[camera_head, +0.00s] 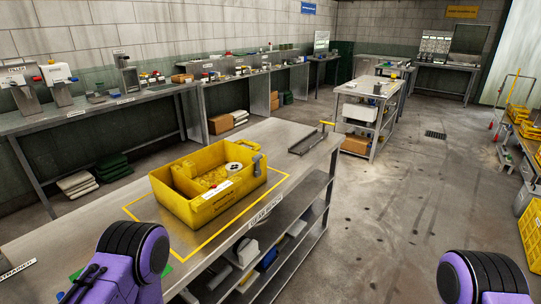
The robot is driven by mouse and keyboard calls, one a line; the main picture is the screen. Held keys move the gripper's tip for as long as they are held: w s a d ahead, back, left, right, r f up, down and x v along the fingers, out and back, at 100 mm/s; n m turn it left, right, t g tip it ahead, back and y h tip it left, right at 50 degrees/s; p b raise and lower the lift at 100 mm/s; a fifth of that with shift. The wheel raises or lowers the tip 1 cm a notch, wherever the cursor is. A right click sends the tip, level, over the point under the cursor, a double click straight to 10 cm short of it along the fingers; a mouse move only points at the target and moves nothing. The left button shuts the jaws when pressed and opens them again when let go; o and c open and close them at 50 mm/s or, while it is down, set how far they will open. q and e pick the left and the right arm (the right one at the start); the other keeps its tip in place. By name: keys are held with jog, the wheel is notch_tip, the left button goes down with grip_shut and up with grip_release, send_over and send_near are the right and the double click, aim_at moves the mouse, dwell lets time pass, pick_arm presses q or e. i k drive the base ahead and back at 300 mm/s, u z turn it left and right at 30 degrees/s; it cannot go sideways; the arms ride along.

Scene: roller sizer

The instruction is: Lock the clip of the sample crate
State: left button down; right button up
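The yellow sample crate (187,213) sits on the metal bench, inside a yellow outlined rectangle. It is open at the top and holds yellow contents and a white round piece (233,168). A small grey part (257,163), perhaps the clip, stands up at the crate's right end; whether it is locked cannot be told. A white label is on the crate's front wall. Purple and black links of my two arms show at the bottom left and bottom right. Neither gripper is in view.
The metal bench (100,226) has open shelves below with several items. A grey tray-like frame (308,143) lies at its far right end. Another bench with equipment runs along the back wall. Open floor (390,220) lies to the right, with yellow crates (530,222) at the right edge.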

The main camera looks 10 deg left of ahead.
aim_at(256, 159)
jog(key=u, duration=0.05)
jog(key=k, duration=1.2)
jog(key=z, duration=0.65)
jog(key=i, duration=1.25)
jog(key=u, duration=0.5)
jog(key=i, duration=0.45)
jog(key=u, duration=0.4)
